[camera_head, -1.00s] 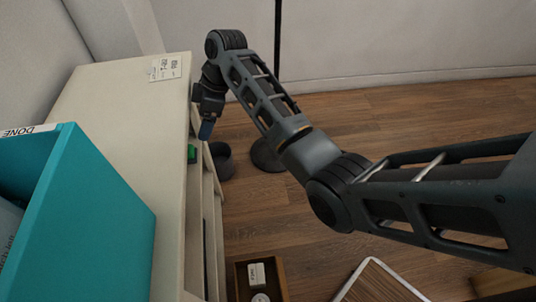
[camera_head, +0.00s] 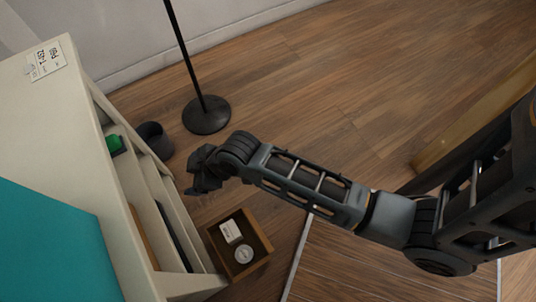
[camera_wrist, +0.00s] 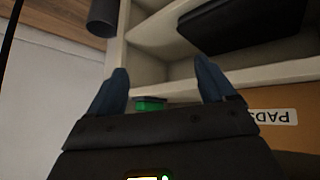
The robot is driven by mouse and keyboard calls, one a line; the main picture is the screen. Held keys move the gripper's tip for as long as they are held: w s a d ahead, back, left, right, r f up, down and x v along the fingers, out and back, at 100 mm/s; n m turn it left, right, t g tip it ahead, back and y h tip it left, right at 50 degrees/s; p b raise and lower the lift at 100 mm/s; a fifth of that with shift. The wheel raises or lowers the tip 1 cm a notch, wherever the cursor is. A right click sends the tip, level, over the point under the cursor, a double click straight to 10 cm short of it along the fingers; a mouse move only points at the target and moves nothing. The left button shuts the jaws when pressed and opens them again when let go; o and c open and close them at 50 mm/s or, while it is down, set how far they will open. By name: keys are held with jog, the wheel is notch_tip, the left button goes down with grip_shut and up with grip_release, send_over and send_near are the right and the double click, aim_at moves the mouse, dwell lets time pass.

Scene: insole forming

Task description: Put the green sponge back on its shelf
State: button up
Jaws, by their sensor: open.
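The green sponge (camera_head: 115,144) sits in an upper compartment of the cream shelf unit (camera_head: 112,185), close to its open side. It also shows in the wrist view (camera_wrist: 150,104), between my two fingers but farther off, partly hidden below by my gripper body. My gripper (camera_head: 192,188) is out in front of the shelf unit, to the right of the sponge and apart from it. In the wrist view my gripper (camera_wrist: 161,68) has its blue fingers spread wide with nothing between them.
A brown box labelled PADS (camera_wrist: 280,118) and a black item (camera_wrist: 240,22) lie in the shelves. A dark bin (camera_head: 154,140) and a lamp base (camera_head: 206,115) stand behind. A wooden tray (camera_head: 262,226) is below my gripper. A teal box (camera_head: 50,245) tops the unit.

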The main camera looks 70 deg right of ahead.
jog(key=s+r+m+t+h, duration=0.1)
jog(key=s+r+m+t, duration=0.35)
jog(key=s, duration=1.15)
jog(key=s+r+t, duration=0.1)
jog(key=s+r, duration=0.5)
jog(key=r, duration=0.4)
jog(key=s+r+t, duration=0.1)
jog(key=s+r, duration=0.4)
jog(key=r, duration=0.4)
jog(key=shift+s+d+r+t+h, duration=0.3)
jog(key=shift+s+d+r+t, duration=0.05)
jog(key=shift+s+d+r, duration=0.05)
jog(key=shift+f, duration=0.1)
